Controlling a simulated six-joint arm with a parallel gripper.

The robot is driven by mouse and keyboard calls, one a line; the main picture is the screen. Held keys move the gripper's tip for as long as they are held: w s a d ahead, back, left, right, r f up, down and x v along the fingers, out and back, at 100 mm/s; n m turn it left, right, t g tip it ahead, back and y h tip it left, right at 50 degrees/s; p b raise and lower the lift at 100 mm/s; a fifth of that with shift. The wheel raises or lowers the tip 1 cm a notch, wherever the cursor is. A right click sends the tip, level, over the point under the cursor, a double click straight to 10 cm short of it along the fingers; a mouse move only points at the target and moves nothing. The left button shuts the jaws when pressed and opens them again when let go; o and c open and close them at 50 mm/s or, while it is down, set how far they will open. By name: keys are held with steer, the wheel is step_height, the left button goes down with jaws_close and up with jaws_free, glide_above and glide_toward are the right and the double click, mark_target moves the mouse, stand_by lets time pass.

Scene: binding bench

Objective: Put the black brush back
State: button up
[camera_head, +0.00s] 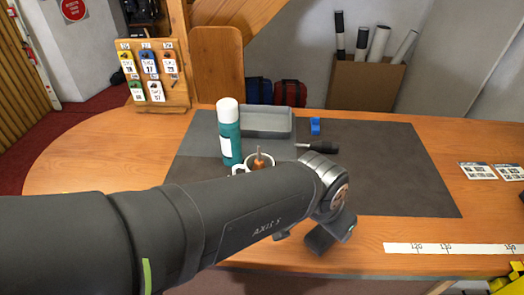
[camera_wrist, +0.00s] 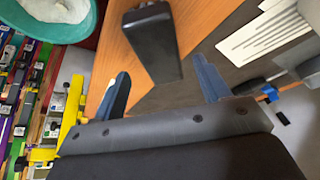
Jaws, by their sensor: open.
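A tool with a thick black handle (camera_head: 322,147) and a thin lighter shaft lies on the dark mat (camera_head: 390,170) in the head view; I cannot tell whether it is the brush. A white cup (camera_head: 268,164) with a copper-coloured piece and thin upright stem stands left of it, partly hidden by my arm. My gripper (camera_head: 330,236) is low over the bench's front edge, well nearer than that tool. In the wrist view my gripper (camera_wrist: 161,72) has its two fingers apart, with nothing visibly clamped. A tapered black object (camera_wrist: 152,40) appears beyond the fingers; what it is, I cannot tell.
A teal bottle (camera_head: 230,143) with a white cap stands beside the cup. A white ruler (camera_head: 450,248) lies at the front right. The mat's right part is clear.

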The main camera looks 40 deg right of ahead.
steer(key=v, duration=0.6)
steer(key=shift+a+r, duration=0.2)
steer(key=shift+r, duration=0.15)
steer(key=shift+f, duration=0.15)
steer(key=x, duration=1.2)
steer(key=shift+f, duration=0.1)
steer(key=shift+r, duration=0.65)
